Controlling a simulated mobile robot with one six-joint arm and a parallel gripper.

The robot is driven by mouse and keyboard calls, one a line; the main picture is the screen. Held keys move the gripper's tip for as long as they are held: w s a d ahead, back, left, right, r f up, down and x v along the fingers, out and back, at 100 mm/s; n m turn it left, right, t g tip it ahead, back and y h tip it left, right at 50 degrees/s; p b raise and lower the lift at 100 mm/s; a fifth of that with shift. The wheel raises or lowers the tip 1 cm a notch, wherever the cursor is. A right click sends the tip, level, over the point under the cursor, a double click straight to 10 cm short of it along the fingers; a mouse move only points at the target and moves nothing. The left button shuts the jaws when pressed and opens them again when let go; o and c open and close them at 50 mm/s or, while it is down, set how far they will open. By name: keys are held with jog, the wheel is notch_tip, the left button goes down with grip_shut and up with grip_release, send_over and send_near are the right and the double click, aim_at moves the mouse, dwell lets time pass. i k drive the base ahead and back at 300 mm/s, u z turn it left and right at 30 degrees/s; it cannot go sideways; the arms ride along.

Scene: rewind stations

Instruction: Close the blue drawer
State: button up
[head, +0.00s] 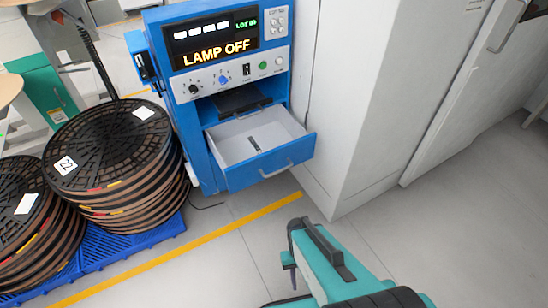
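The blue drawer (262,164) is pulled out from the lower part of a blue station (205,157). It has a blue front, a pale handle and a light grey inside. A small dark flat item (254,143) lies on its floor. My arm, teal and dark, reaches up from the bottom right. My gripper (290,262) is at its far end, below and apart from the drawer front. Its fingers are small and partly hidden, so I cannot tell if they are open.
Stacked black reels (112,150) stand on a blue pallet (160,235) at the left. A white cabinet (365,100) stands close right of the station. A yellow floor line (170,257) crosses in front. The grey floor before the drawer is clear. The display reads LAMP OFF.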

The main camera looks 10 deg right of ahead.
aim_at(285, 145)
jog(key=z, duration=0.05)
jog(key=i, duration=0.2)
jog(key=u, duration=0.1)
jog(key=k, duration=0.7)
jog(key=u, duration=0.65)
jog(key=k, duration=0.65)
jog(key=u, duration=0.35)
jog(key=i, duration=1.25)
jog(key=u, duration=0.3)
